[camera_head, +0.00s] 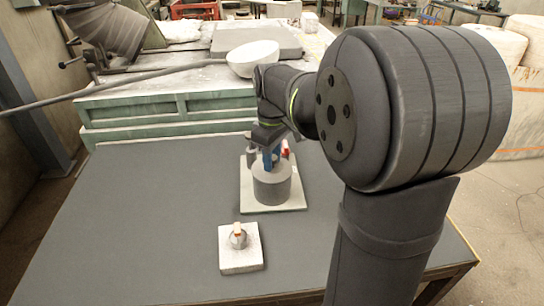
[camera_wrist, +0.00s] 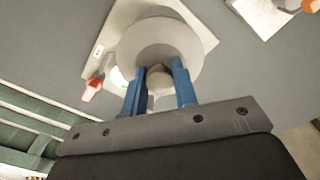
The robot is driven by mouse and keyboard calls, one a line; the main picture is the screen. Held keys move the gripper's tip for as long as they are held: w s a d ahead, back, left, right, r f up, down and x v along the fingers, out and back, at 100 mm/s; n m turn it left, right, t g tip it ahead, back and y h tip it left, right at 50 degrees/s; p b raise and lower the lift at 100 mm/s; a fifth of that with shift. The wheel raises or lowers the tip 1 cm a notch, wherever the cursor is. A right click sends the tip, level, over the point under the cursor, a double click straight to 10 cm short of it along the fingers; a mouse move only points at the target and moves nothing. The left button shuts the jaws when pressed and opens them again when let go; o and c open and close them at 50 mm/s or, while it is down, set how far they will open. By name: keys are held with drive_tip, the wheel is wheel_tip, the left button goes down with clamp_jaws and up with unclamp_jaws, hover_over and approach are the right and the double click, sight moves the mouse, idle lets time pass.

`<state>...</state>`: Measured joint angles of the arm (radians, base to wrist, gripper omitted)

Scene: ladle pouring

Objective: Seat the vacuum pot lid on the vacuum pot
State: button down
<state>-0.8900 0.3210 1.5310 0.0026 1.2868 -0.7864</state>
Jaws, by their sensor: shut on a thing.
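The vacuum pot (camera_head: 272,190) is a grey cylinder standing upright on a pale square board. My gripper (camera_head: 271,157) is above it, with its blue fingers pointing down at its top. In the wrist view, my gripper (camera_wrist: 159,83) is shut on a small round knob at the middle of a grey disc, which I take to be the vacuum pot lid (camera_wrist: 160,42). The disc lies over the pot and hides its mouth. I cannot tell whether the lid touches the rim or hangs slightly above it.
The pale board (camera_head: 290,205) also bears a red-tipped part (camera_head: 285,147), beside the fingers in the wrist view (camera_wrist: 93,85). A white block (camera_head: 240,260) with a small orange-handled fitting (camera_head: 238,236) stands nearer. The grey table (camera_head: 150,220) is clear at left. A large ladle (camera_head: 253,58) lies behind.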

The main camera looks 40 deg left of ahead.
drive_tip(key=c, duration=1.1)
unclamp_jaws()
drive_tip(key=shift+o, duration=0.7)
drive_tip(key=o, duration=0.4)
drive_tip(key=shift+r, duration=0.1)
drive_tip(key=shift+r, duration=3.4)
